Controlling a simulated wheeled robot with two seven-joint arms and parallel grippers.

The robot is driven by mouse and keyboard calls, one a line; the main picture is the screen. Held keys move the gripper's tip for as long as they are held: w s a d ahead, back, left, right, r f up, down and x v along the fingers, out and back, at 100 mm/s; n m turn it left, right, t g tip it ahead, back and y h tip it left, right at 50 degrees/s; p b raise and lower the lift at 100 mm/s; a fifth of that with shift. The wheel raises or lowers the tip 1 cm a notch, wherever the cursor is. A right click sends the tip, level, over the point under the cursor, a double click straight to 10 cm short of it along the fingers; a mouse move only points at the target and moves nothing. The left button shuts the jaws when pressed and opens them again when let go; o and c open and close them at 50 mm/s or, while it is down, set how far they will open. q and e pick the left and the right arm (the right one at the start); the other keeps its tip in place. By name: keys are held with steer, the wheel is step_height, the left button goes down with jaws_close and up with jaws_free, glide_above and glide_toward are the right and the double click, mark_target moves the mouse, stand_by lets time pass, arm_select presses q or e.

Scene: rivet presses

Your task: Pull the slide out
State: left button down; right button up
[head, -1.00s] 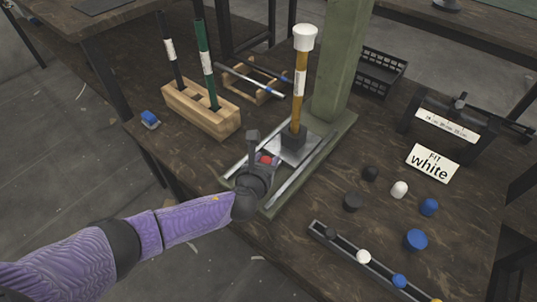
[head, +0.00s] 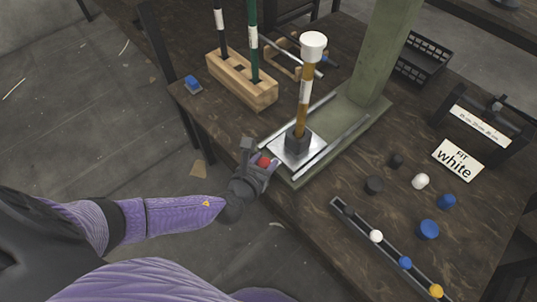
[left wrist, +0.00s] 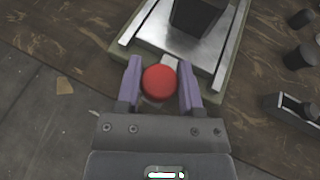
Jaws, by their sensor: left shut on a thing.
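The slide is a bright metal plate (head: 291,152) on two rails of the green press base (head: 350,116). It sits at the front end of the rails, near the table's front edge. A dark block on it holds an upright orange shaft with a white cap (head: 312,46). The red knob (head: 264,161) is on the slide's front; in the left wrist view the knob (left wrist: 159,82) lies between the purple fingers. My left gripper (head: 259,165) is shut on the knob. My right gripper does not show.
Open floor lies in front of the table edge.

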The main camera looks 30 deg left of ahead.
arm_select(q)
steer(key=shift+s+f, duration=0.2)
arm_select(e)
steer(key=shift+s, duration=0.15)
arm_select(q)
steer(key=c, duration=0.6)
jaws_free()
steer(key=o, duration=0.4)
steer(key=shift+s+a+r, duration=0.1)
steer(key=shift+c, duration=0.2)
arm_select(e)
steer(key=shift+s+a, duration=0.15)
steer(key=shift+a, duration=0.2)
arm_select(q)
steer(key=shift+r, duration=0.1)
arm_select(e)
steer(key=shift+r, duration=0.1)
arm_select(q)
steer(key=p+v, duration=0.5)
steer(key=v, duration=0.5)
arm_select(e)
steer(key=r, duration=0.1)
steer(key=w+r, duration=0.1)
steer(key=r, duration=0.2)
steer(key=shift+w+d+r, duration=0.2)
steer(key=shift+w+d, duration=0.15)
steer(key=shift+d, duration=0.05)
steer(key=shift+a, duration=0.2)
